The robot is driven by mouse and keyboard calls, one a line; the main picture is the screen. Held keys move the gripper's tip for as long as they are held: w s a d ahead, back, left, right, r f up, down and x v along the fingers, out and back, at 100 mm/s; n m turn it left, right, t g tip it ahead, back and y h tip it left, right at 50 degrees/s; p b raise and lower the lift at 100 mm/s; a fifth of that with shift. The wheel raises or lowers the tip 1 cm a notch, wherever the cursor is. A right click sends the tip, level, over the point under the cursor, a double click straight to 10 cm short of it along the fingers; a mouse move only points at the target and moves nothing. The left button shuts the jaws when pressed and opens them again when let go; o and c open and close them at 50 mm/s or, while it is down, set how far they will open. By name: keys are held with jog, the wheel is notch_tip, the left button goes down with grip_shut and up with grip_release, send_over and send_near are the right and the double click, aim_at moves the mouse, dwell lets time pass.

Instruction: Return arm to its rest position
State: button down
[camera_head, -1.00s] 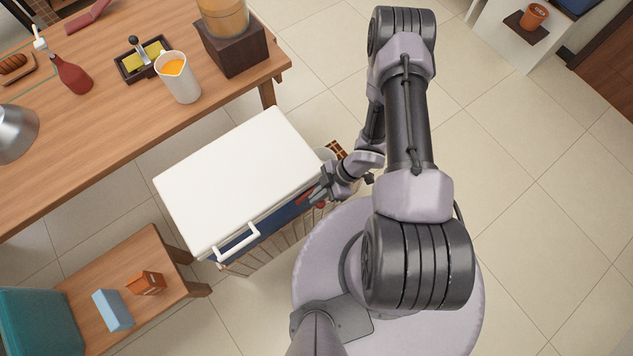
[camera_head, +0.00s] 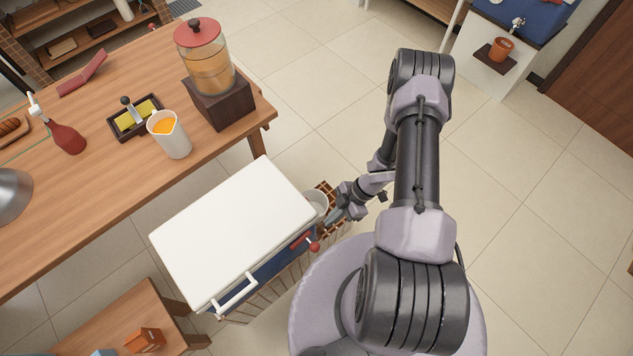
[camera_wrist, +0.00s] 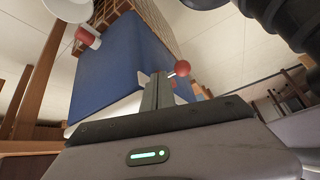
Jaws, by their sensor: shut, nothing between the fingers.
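My gripper (camera_head: 332,216) is shut and empty, just off the right end of a white-lidded blue cart (camera_head: 232,230). In the wrist view, my gripper's fingertips (camera_wrist: 160,78) are together in front of the cart's blue side (camera_wrist: 125,65). A red-knobbed lever (camera_head: 313,246) sticks out of the cart's front near my gripper. In the wrist view a red knob (camera_wrist: 182,68) shows just behind the fingertips; I cannot tell whether they touch. My arm is bent, with its forearm reaching down to the cart.
A wooden table (camera_head: 110,195) stands at the left with a drink dispenser (camera_head: 210,75), a pitcher (camera_head: 172,140) and a red bottle (camera_head: 66,138). A white round container (camera_head: 316,203) sits at the cart's right end. The tiled floor (camera_head: 500,200) at the right is clear.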

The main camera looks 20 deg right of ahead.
jog(key=w+d+r+m+t+h+b, duration=0.25)
jog(key=w+d+r+h, duration=0.2)
jog(key=w+r, duration=0.45)
jog(key=w+d+r+m+t+h+b, duration=0.2)
jog(key=w+d+r+m+t+h, duration=0.15)
jog(key=w+d+r, duration=0.4)
notch_tip(320, 180, up, 11)
jog(key=w+m+h+b, duration=0.1)
jog(key=m, duration=0.3)
jog(key=s+a+r+m+b, duration=0.4)
jog(key=s+a+r+m, duration=0.6)
jog(key=s+r, duration=0.35)
jog(key=s+a+m+y+b, duration=0.1)
jog(key=s+a+y, duration=0.3)
jog(key=s+a, duration=0.6)
jog(key=shift+s+a+r, duration=0.15)
jog(key=shift+s+a, duration=0.05)
jog(key=shift+a, duration=0.45)
